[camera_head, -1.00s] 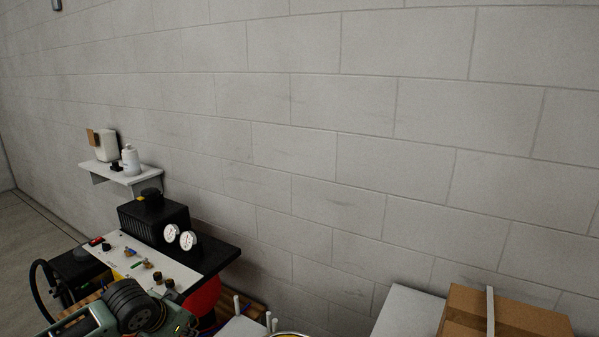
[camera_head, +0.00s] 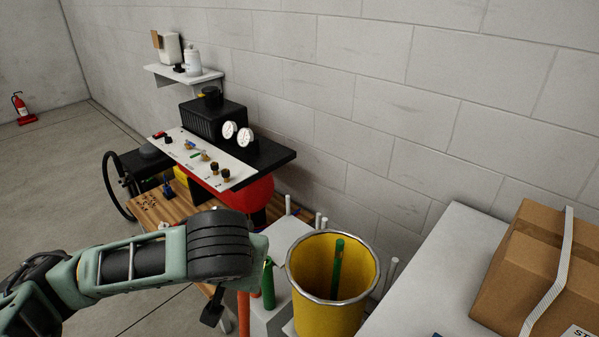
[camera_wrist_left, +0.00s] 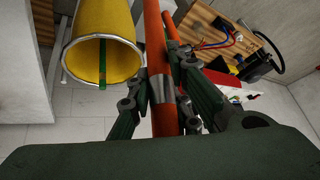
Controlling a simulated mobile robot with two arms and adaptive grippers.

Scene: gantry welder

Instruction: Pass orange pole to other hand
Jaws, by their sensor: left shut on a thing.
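My left arm comes in from the left in the head view, with its left gripper (camera_head: 241,297) pointing down at the lower middle. The orange pole (camera_head: 244,315) shows below it as a short upright stretch, cut off by the bottom edge. In the left wrist view my left gripper (camera_wrist_left: 163,88) is shut on the orange pole (camera_wrist_left: 154,45), with dark green fingers on both sides near a grey band. A second orange length (camera_wrist_left: 171,27) shows close beside the pole. My right gripper is in neither view.
A yellow bin (camera_head: 306,318) with a green rod (camera_head: 338,262) inside stands just right of the gripper. A cardboard box (camera_head: 521,270) sits on a white surface (camera_head: 440,255) at right. A control panel (camera_head: 205,160) stands behind the arm. Open floor (camera_head: 60,185) lies at left.

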